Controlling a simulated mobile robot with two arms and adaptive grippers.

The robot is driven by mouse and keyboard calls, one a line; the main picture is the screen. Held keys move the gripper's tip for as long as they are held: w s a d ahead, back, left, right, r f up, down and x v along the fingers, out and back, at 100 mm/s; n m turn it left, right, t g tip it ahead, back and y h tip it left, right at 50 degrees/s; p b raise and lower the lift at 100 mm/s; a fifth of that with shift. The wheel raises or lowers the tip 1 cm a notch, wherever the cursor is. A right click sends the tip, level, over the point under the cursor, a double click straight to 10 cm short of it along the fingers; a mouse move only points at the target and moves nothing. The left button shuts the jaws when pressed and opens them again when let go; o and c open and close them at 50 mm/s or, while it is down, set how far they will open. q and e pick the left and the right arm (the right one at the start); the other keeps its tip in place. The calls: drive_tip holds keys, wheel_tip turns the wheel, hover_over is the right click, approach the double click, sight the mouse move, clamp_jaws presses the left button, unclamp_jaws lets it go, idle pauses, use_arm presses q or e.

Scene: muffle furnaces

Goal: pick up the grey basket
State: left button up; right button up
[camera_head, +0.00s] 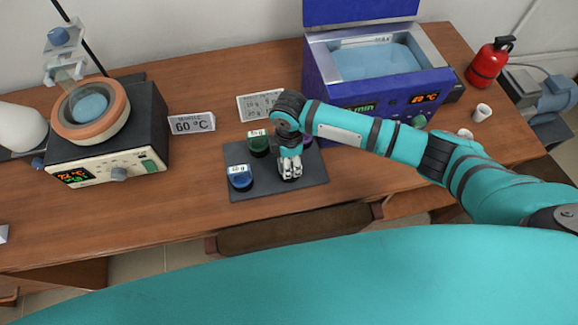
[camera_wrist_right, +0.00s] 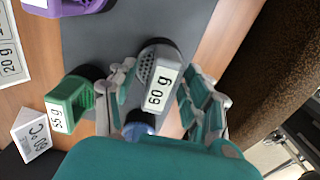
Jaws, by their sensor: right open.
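The grey basket (camera_wrist_right: 168,62), labelled "60 g", sits on a dark grey mat (camera_head: 268,188) in the right wrist view. My right gripper (camera_wrist_right: 158,88) is open, with its fingers on either side of the basket; I cannot tell whether they touch it. In the head view the right gripper (camera_head: 290,168) points down over the mat's right part and mostly hides the basket. My left gripper is not in view.
Close by on the mat are a blue basket (camera_head: 240,178), a green basket (camera_head: 258,143) and a partly hidden purple one (camera_wrist_right: 75,4). A blue furnace (camera_head: 375,100) stands behind right, a black heating device (camera_head: 120,140) left. The table front is clear.

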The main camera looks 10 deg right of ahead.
clamp_jaws()
drive_tip(key=shift+r, duration=0.1)
idle(0.8)
